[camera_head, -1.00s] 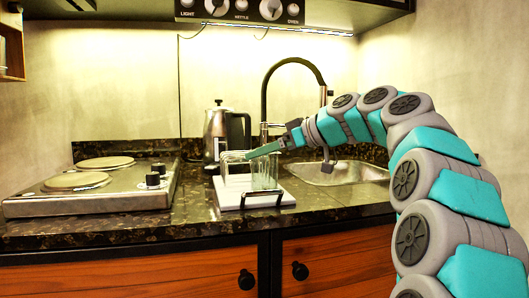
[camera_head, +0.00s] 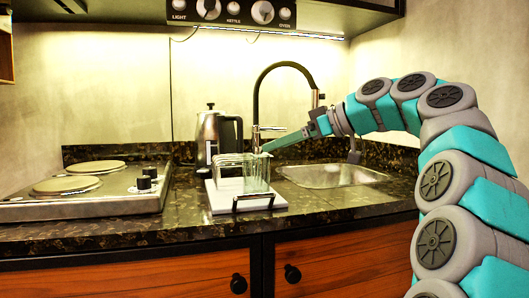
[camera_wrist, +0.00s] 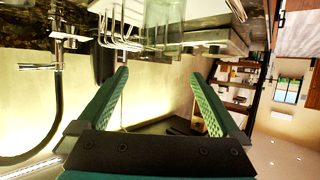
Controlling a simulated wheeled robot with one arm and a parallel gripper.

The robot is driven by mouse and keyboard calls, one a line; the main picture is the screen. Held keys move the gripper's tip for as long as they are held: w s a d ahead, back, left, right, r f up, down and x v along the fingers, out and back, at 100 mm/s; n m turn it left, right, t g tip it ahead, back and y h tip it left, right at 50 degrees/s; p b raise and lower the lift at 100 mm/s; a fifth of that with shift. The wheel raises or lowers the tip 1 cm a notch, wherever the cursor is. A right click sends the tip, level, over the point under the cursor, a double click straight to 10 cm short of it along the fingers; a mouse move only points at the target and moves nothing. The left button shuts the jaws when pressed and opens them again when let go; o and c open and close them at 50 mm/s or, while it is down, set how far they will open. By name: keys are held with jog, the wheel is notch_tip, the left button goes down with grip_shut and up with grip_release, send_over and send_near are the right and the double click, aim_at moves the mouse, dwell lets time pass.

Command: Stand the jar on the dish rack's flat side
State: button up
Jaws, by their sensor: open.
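The clear glass jar (camera_head: 257,173) stands upright on the right part of the white dish rack (camera_head: 222,203), beside its wire section. The jar's lower front is partly behind a dark handle-like bar. My gripper (camera_head: 285,143) is open and empty, above and to the right of the jar and apart from it. In the wrist view, which is upside down, the jar (camera_wrist: 166,28) shows at the top beyond my spread fingers (camera_wrist: 160,78), with the white wires of the rack (camera_wrist: 118,22) beside it.
A kettle (camera_head: 211,135) stands behind the rack. A two-plate hob (camera_head: 85,200) is at the left. The sink (camera_head: 332,175) and its tall black tap (camera_head: 256,95) are at the right and back. A cabinet hangs overhead. Bare counter (camera_head: 185,205) lies between hob and rack.

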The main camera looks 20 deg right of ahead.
jog(key=v, duration=0.4)
jog(key=shift+s+d, duration=0.1)
jog(key=shift+s, duration=0.1)
dwell(0.4)
